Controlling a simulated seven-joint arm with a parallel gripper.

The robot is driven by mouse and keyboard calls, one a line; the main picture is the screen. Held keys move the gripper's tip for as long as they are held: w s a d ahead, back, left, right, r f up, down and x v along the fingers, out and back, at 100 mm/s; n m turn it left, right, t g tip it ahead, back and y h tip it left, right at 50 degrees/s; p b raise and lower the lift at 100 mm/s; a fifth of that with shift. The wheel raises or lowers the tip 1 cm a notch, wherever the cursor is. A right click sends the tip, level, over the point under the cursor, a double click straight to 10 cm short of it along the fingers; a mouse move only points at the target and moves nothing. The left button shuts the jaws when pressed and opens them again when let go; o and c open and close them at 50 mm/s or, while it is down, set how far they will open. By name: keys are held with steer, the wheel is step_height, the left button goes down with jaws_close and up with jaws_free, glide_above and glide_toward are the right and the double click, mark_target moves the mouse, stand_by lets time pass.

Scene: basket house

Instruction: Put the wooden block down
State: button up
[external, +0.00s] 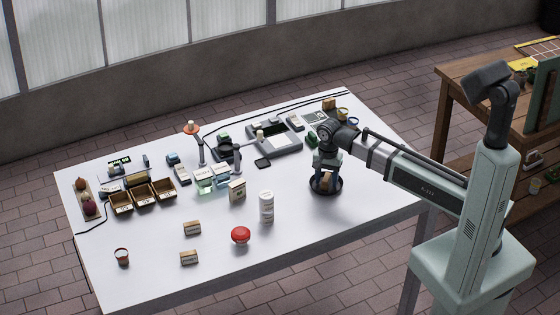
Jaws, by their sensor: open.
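My gripper (326,177) points down over a black round dish (326,190) at the right part of the white table. It is open. A small tan wooden block (326,180) shows between the fingers, low over or on the dish. The fingers hide part of it, and I cannot tell whether it touches the dish. Two similar tan blocks with pale labels stand on the front part of the table, one (192,228) behind the other (189,257).
A white bottle (266,207), a red-topped round object (240,235) and a small cup (122,256) stand toward the front. Wooden bins (143,195), desk lamps and several small boxes fill the left and back. The front right of the white table (345,225) is clear.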

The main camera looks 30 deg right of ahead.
mark_target(327, 177)
step_height(327, 177, up, 12)
stand_by(0.7)
steer(key=shift+r, duration=0.1)
